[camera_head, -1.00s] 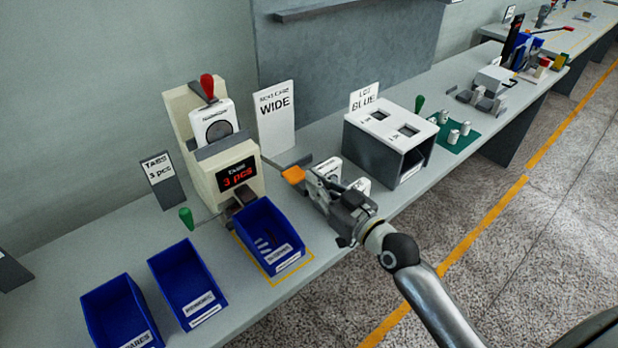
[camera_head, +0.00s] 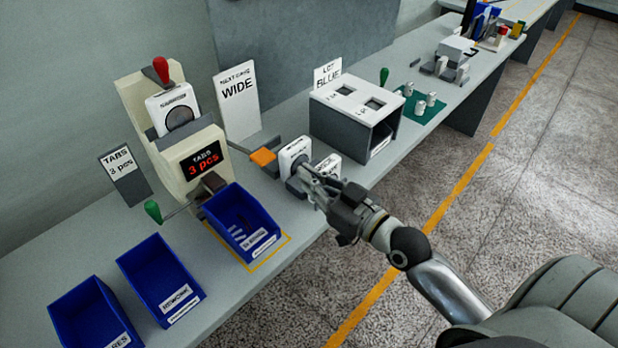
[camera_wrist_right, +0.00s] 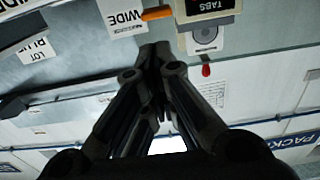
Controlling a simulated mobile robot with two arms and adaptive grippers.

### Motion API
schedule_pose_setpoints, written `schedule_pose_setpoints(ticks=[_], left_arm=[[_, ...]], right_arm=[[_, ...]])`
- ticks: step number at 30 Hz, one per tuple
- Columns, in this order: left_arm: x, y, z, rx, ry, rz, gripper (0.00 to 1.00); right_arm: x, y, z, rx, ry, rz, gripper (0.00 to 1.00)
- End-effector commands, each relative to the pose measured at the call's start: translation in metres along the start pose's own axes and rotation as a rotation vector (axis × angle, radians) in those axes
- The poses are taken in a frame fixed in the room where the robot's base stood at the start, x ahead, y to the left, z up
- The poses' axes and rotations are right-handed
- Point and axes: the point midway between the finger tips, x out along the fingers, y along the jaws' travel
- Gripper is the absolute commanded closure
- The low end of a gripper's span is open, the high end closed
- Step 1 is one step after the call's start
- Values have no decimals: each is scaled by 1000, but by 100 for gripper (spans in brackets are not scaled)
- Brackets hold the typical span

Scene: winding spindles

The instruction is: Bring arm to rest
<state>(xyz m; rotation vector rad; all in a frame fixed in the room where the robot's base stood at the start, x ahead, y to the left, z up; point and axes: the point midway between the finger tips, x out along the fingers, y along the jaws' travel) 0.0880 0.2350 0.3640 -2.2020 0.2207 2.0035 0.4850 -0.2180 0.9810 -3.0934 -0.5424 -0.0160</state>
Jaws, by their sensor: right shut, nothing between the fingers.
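My right gripper (camera_head: 308,178) is shut and empty. In the head view it is at the front edge of the bench, right of the blue bin with tabs (camera_head: 246,238). Its fingertips show in front of two white labelled items (camera_head: 296,152) and overlap them; I cannot tell whether they touch. In the right wrist view the closed fingers (camera_wrist_right: 155,55) point toward the white WIDE card (camera_wrist_right: 122,14) and the tab machine, which appear upside down. My right arm reaches in from the lower right. My left gripper is not in view.
The tab machine (camera_head: 150,140) with a "3 pcs" display stands behind the bins. An orange paddle (camera_head: 262,157) sticks out nearby. Two more blue bins (camera_head: 158,278) are at the lower left. A grey box with slots (camera_head: 345,130) stands further right. Open floor lies in front of the bench.

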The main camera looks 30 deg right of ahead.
Motion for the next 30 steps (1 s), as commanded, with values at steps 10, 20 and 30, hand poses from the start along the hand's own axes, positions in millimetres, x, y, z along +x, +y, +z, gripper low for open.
schedule_pose_setpoints(ticks=[10, 20, 30], left_arm=[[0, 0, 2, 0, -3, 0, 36], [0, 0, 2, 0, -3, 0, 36], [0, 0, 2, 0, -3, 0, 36]], right_arm=[[0, 0, 0, 0, 0, 0, 100], [-13, -31, 49, 0, -215, -41, 100], [-98, -74, 155, 20, -822, 6, 100]])
